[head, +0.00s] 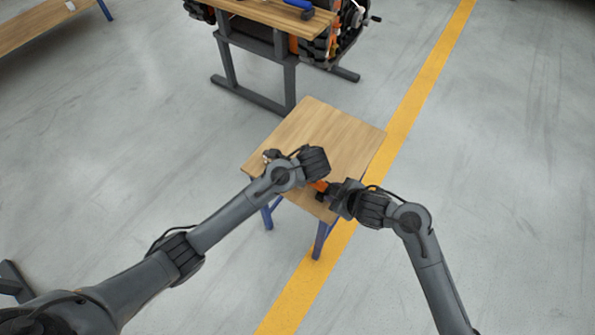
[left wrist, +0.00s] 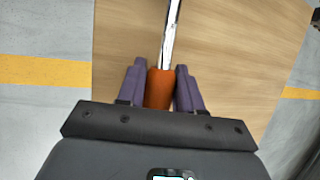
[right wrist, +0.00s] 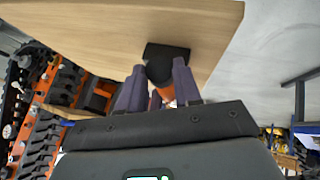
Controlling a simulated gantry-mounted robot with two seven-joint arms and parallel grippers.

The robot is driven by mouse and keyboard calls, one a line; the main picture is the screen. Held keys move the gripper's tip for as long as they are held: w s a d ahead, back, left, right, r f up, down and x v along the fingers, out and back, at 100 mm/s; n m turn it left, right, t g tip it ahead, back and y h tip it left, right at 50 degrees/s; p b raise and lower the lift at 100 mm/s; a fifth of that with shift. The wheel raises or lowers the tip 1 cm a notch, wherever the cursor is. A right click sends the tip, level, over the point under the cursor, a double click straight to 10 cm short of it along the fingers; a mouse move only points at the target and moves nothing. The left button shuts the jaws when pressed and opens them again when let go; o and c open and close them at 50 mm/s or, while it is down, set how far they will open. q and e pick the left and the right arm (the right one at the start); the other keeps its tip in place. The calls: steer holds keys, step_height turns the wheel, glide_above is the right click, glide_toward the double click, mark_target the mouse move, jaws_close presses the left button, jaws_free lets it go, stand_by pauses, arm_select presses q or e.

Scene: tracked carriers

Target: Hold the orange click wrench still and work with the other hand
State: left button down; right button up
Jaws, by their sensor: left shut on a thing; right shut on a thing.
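The orange click wrench shows in the left wrist view as an orange grip (left wrist: 159,90) with a bright metal shaft (left wrist: 171,35) running up over the wooden top. My left gripper (left wrist: 160,72) is shut on that grip, its purple fingers on both sides. In the head view a bit of orange (head: 320,186) shows between my two wrists; my left wrist hides much of the rest. My right gripper (right wrist: 157,72) is shut on a black-ended piece (right wrist: 165,52) with orange between its fingers. I cannot tell if this piece belongs to the same wrench.
The small wooden table (head: 325,126) has blue legs, and its far part is clear. A small dark and metal piece (head: 270,156) shows beside my left wrist. Behind stands a grey-framed bench (head: 268,12) with tracked machinery (head: 325,45). A yellow line (head: 400,125) crosses the grey floor.

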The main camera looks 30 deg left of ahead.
arm_select(q)
steer(key=shift+w, duration=0.1)
arm_select(e)
steer(key=shift+w+m+g, duration=0.25)
steer(key=shift+m+g, duration=0.15)
steer(key=shift+g, duration=0.6)
steer(key=shift+w+g, duration=0.1)
steer(key=shift+g, duration=0.3)
steer(key=o, duration=0.7)
steer(key=shift+d+r, duration=0.1)
steer(key=shift+r, duration=0.05)
steer(key=shift+v, duration=2.4)
